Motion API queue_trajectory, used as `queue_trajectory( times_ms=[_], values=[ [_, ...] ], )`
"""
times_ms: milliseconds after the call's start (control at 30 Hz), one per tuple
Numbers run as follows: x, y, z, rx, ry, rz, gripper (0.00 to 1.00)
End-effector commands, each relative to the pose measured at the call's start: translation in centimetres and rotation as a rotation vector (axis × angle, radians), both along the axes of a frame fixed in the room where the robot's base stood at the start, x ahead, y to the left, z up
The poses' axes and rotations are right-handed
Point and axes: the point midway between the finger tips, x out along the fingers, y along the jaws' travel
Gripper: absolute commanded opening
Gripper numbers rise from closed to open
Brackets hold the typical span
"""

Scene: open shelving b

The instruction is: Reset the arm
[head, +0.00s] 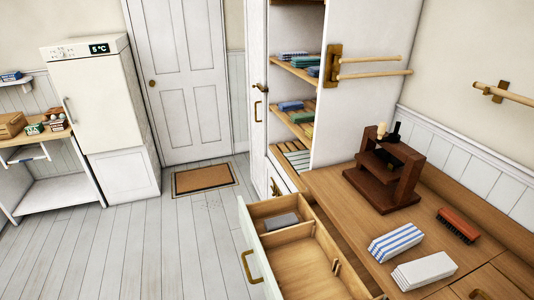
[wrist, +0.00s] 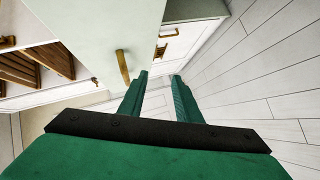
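My gripper (wrist: 159,78) shows in the wrist view as two green fingers on a dark bar. A white cabinet door with a brass handle (wrist: 122,67) is just beyond and to the left of the fingers; I see no clear contact. My gripper and arm are not in the head view.
An open drawer (head: 296,262) holds a grey item (head: 281,221). A white fridge (head: 97,95) stands at the left.

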Motion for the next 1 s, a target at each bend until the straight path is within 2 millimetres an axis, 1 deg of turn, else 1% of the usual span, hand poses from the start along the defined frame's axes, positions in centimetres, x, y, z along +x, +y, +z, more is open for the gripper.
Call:
queue_trajectory(
  times_ms=[33, 100, 200, 333, 467, 500, 567, 700, 767, 900, 1000],
  values=[
    [-1.9, -0.8, -1.4, 0.046, 0.026, 0.013, 0.31],
    [-4.0, -1.4, -2.7, 0.120, 0.051, 0.034, 0.31],
    [-7.3, -2.0, -4.0, 0.229, 0.077, 0.058, 0.31],
    [-11.5, -2.8, -4.6, 0.373, 0.094, 0.075, 0.31],
    [-15.5, -3.5, -4.0, 0.519, 0.089, 0.079, 0.31],
    [-16.7, -3.7, -3.6, 0.564, 0.085, 0.079, 0.31],
    [-18.4, -4.0, -2.8, 0.631, 0.072, 0.075, 0.31],
    [-22.2, -4.9, -0.2, 0.782, 0.031, 0.055, 0.31],
    [-23.7, -5.3, 1.2, 0.844, 0.007, 0.044, 0.31],
    [-26.8, -6.5, 5.0, 0.986, -0.066, 0.009, 0.31],
    [-28.6, -7.6, 8.0, 1.071, -0.126, -0.019, 0.31]
  ],
)
